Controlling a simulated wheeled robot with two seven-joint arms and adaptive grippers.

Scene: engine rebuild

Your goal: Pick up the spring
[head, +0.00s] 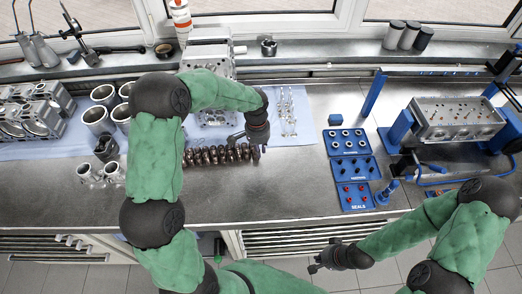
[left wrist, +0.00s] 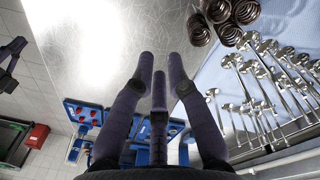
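Several dark coiled springs (head: 215,156) lie in a row on the bench in front of the blue cloth. In the left wrist view, several springs (left wrist: 199,29) show at the top, just right of centre, partly cut off by the frame edge. My left gripper (head: 238,137) is above the right part of the row in the head view. In the left wrist view its fingers (left wrist: 160,62) are spread with nothing between them, and the springs are beyond and to the right of them. My right gripper (head: 313,267) is low in front of the bench; its finger opening is unclear.
Silver valves (head: 288,112) lie on the blue cloth right of the springs. Blue trays (head: 352,170), one marked SEALS, are further right. A cylinder head (head: 455,117) is held in a blue stand. Metal cylinder liners (head: 97,120) stand left. Bare bench lies between springs and trays.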

